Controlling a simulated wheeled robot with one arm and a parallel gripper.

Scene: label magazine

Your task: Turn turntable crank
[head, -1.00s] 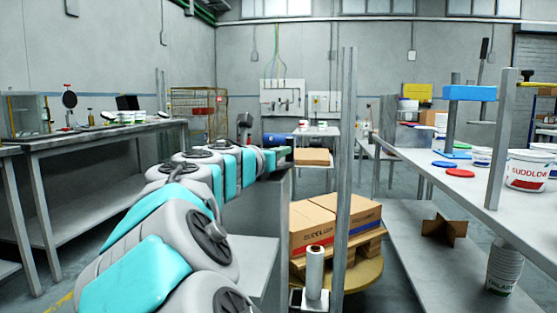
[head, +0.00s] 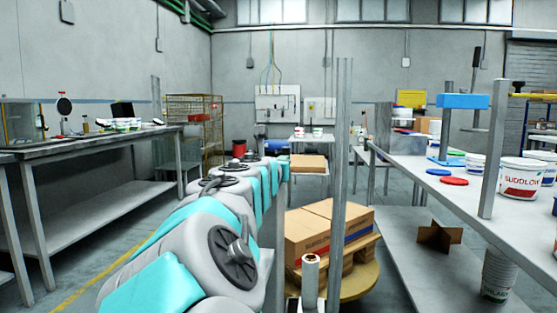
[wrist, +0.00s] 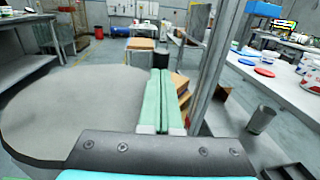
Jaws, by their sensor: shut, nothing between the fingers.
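A round yellowish turntable (head: 368,281) stands low on the floor in the head view, right of my arm. A wooden pallet (head: 362,256) with brown cartons (head: 308,236) sits on it. I cannot make out a crank in either view. My gripper (wrist: 160,72) shows in the wrist view with its two green fingers together and nothing between them. It points forward, with the cartons (wrist: 182,90) just beyond and right of the fingers, partly hidden by them. In the head view my arm reaches forward left of the turntable, and its fingers cannot be made out.
A tall grey post (head: 341,190) rises in front of the cartons, with a white film roll (head: 311,274) beside its foot. A long bench (head: 440,195) with tubs and a blue-topped press is at right. A steel bench (head: 90,145) is at left, with open floor beside it.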

